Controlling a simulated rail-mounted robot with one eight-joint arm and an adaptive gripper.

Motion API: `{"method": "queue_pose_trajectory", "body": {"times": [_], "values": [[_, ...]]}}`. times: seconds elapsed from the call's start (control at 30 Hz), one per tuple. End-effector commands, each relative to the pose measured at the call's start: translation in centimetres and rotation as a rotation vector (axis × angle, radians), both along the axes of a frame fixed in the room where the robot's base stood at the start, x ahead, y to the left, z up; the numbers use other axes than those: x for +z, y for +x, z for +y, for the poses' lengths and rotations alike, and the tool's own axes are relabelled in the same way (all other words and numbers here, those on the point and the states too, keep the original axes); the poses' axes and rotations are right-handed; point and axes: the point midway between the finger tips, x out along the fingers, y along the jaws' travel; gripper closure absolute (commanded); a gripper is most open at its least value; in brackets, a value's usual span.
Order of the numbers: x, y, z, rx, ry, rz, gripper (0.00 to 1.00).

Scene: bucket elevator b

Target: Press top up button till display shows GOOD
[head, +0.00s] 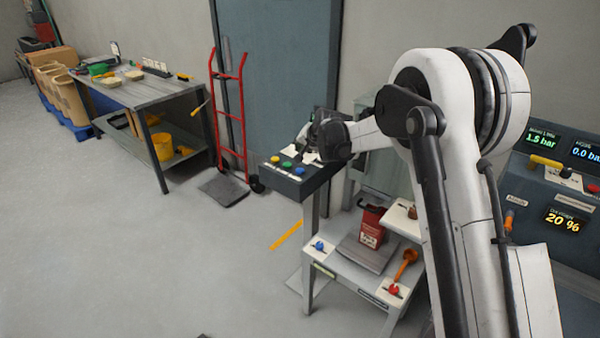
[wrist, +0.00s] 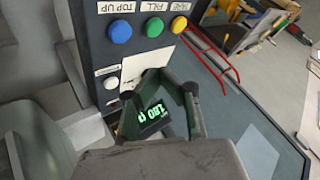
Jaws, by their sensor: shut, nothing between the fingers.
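The dark control box (head: 283,182) stands on a post, with a blue button (head: 299,170), a green button (head: 287,163) and a yellow button (head: 275,159). In the wrist view the blue button (wrist: 120,31) bears the TOP UP label (wrist: 122,7). A small display (wrist: 153,113) glows with green characters, seemingly 180 and a unit, partly framed by my fingers; I cannot make out GOOD on it. My gripper (wrist: 163,74) is shut and empty over the panel, apart from the blue button. In the head view my gripper (head: 308,138) is partly hidden by my wrist.
A white button (wrist: 111,82) sits beside the display. Below the box, a shelf (head: 350,268) holds a red container (head: 371,227) and an orange tool (head: 405,264). A red hand truck (head: 230,110) and a workbench (head: 130,90) stand behind. The left floor is clear.

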Motion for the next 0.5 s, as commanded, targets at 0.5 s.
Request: {"method": "queue_pose_trajectory", "body": {"times": [0.5], "values": [[-5.7,0.0,0.0,0.0,0.0,0.0,1.0]]}}
